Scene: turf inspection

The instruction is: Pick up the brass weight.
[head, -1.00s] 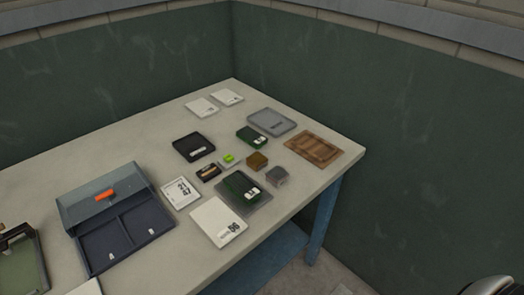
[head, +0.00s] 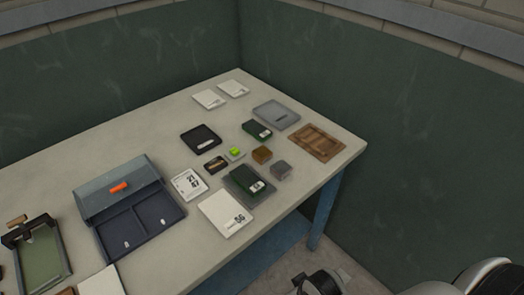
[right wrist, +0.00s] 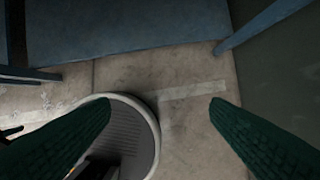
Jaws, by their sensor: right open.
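The brass weight looks to be the small brown-gold block (head: 262,154) on the right part of the table in the head view. A similar grey block (head: 280,169) sits just in front of it, to the right. My right gripper (right wrist: 160,105) shows in the right wrist view, with its two dark green fingers wide apart and nothing between them. It is off the table, over the floor and a round grey-topped part of my own body. The weight is not in the right wrist view. My left gripper is not in view.
Around the block lie a green box on a grey tray (head: 264,194), another green box (head: 257,130), a small lime-topped item (head: 235,153) and a wooden tray (head: 334,146). A blue-grey case (head: 117,184) stands left. The table (head: 150,135) is clear at the back left.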

